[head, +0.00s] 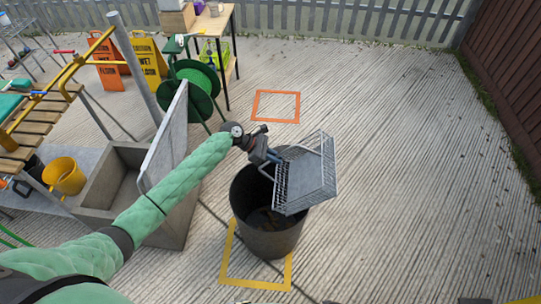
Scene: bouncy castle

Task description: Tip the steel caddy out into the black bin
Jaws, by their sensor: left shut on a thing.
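The steel caddy (312,177) is a grey wire basket, held tilted over the right part of the black bin's mouth. My left gripper (273,156) is shut on the caddy at its left upper side. The black bin (267,232) stands upright on the decking, partly over a yellow square outline. Some dark brownish matter shows low inside the bin; I cannot tell what it is. Whether anything is in the caddy is not clear. My right gripper is not in view.
A stone sink (102,206) with an upright grey slab (164,140) stands left of the bin. Behind are a green hose reel (197,90), a table and wet-floor signs (150,62). A yellow bucket (65,176) sits at left. Decking right of the bin is clear.

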